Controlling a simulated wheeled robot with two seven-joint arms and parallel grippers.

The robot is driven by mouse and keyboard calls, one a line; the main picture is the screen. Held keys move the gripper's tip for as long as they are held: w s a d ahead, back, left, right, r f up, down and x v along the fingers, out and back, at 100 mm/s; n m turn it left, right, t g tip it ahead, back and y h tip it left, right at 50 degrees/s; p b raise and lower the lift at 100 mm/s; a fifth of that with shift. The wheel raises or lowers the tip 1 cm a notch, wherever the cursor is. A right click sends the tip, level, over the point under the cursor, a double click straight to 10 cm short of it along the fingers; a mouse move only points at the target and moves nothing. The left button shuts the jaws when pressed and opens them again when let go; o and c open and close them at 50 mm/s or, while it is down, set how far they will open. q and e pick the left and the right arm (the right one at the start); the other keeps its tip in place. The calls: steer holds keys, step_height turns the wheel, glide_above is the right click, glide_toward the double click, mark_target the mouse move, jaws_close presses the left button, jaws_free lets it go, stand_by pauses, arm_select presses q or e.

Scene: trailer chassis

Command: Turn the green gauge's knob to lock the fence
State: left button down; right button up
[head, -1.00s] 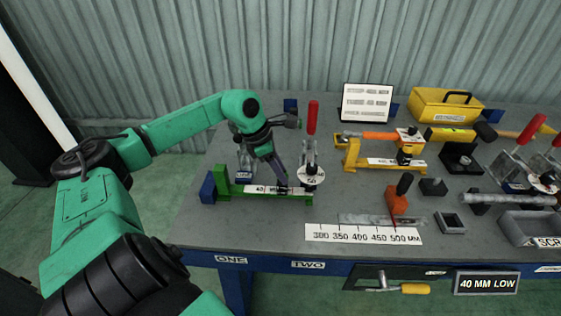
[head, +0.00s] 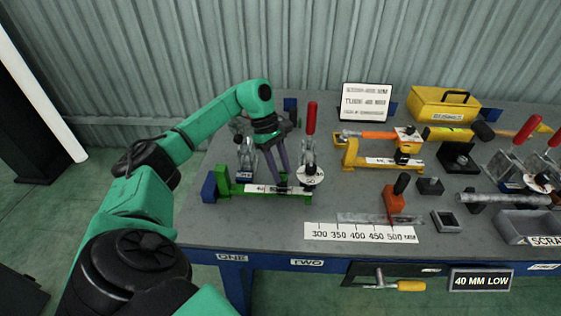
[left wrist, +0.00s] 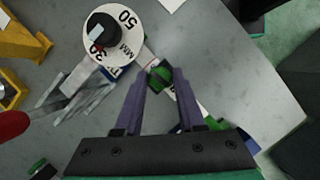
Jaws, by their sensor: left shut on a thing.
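The green gauge (head: 222,181) lies along the left part of the bench, with a pale scale strip on its bar. My left gripper (head: 283,182) points down at the right part of its bar. In the head view the fingers hide the knob. The fence cannot be made out clearly. My right gripper is not in view.
A white numbered dial (head: 311,176) and a red-handled clamp (head: 311,118) stand close to the right of the fingers. A yellow gauge (head: 352,155) is farther right. A printed ruler (head: 340,233) lies in front. The bench front left is clear.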

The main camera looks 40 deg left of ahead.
arm_select(q)
steer(key=shift+w+r+m, duration=0.1)
steer(key=shift+m, duration=0.4)
steer(key=c, duration=0.5)
jaws_free()
steer(key=p+v, duration=0.3)
steer(key=v, duration=1.1)
steer(key=shift+w+r, duration=0.25)
